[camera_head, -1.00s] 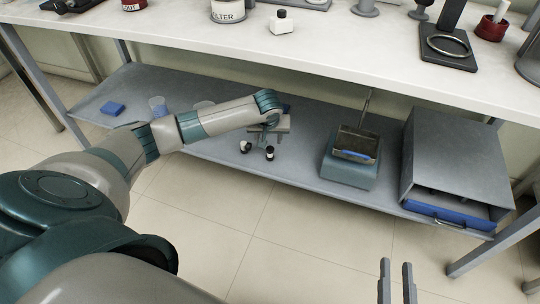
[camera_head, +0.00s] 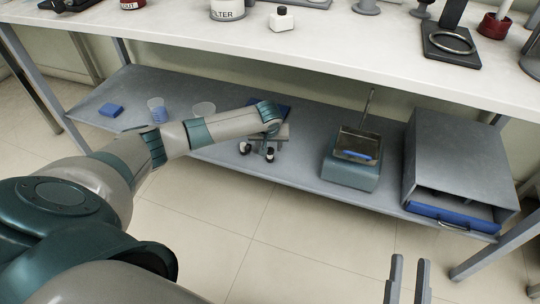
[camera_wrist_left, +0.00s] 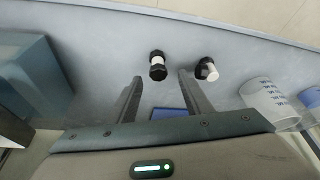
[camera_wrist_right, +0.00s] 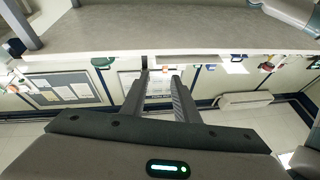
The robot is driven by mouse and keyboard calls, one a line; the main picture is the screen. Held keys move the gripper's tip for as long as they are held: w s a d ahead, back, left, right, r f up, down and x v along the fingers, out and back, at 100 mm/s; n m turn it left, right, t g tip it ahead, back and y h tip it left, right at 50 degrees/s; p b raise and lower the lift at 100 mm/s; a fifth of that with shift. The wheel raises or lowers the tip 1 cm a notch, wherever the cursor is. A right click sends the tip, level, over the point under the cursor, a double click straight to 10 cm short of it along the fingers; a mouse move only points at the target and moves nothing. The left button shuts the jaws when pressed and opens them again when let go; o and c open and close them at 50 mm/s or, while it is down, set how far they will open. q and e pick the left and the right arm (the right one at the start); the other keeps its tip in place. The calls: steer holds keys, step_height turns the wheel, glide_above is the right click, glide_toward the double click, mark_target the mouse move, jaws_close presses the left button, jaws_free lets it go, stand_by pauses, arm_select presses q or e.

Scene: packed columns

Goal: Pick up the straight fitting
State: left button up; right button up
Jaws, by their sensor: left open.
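The straight fitting (camera_wrist_left: 157,66), black-ended with a white middle, lies on the lower shelf (camera_head: 300,170). In the left wrist view it sits just beyond the gap between my left fingertips, apart from both. In the head view it shows (camera_head: 270,154) just in front of my left gripper (camera_head: 269,138), partly hidden by it. My left gripper (camera_wrist_left: 160,77) is open and empty. A second black-and-white fitting (camera_wrist_left: 206,68) lies beside it, off the other finger's tip; its shape is hard to tell. My right gripper (camera_head: 410,260) is open and empty over the floor, apart from the shelf.
The worktop (camera_head: 330,35) overhangs the shelf. A teal device with a tray (camera_head: 350,172) and a grey box with a blue drawer (camera_head: 455,165) stand to the right. A cup (camera_head: 157,108), a clear dish (camera_head: 204,108) and a blue block (camera_head: 111,109) are to the left.

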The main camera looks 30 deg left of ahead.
mark_target(270, 150)
arm_select(q)
steer(key=shift+f, duration=0.15)
arm_select(e)
steer(key=shift+s+r, duration=0.1)
arm_select(q)
steer(key=shift+b+x, duration=0.6)
steer(key=shift+x, duration=0.35)
steer(key=shift+b+x, duration=0.45)
steer(key=shift+x, duration=0.6)
steer(key=shift+w+f, duration=0.2)
steer(key=shift+f, duration=0.1)
arm_select(e)
steer(key=r+t, duration=0.1)
steer(key=d+r+t, duration=0.1)
steer(key=r, duration=0.1)
steer(key=d+r+t, duration=0.1)
steer(key=r+t, duration=0.1)
steer(key=shift+s+r+y, duration=0.25)
steer(key=shift+s+y, duration=0.05)
steer(key=shift+s, duration=0.1)
arm_select(q)
steer(key=c, duration=1.2)
